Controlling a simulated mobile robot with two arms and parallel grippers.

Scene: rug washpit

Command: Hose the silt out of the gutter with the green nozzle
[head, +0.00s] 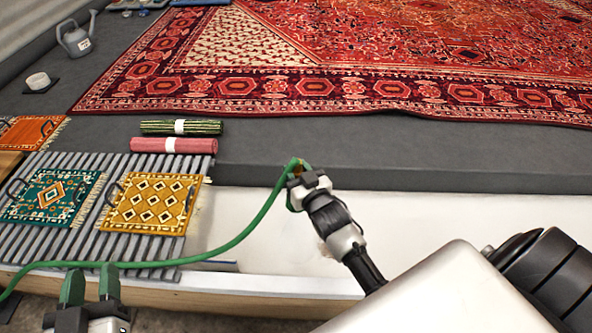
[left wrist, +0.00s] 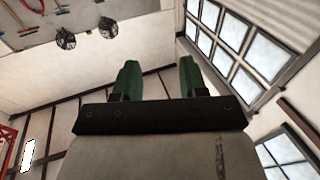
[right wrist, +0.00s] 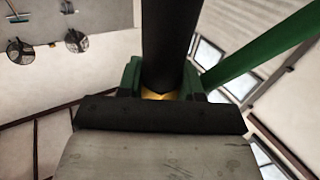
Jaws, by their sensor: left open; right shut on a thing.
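The green hose (head: 240,235) runs from the left edge along the front rim of the white gutter (head: 440,225) and up to my right gripper (head: 298,172). My right gripper is shut on the nozzle, above the gutter's back side. In the right wrist view the nozzle (right wrist: 170,45) shows as a black barrel with a brass collar between the green fingers, with the hose (right wrist: 265,50) beside it. A faint tan smudge in the gutter near my right wrist may be silt; I cannot tell. My left gripper (head: 91,272) is open and empty at the front left, fingers up, near the hose.
A slatted grey rack (head: 90,165) over the gutter's left part bears a yellow mat (head: 152,203) and a teal mat (head: 52,197). Rolled green (head: 205,127) and pink (head: 160,146) mats lie behind. A large red rug (head: 400,95) covers the grey floor; a watering can (head: 76,40) stands far left.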

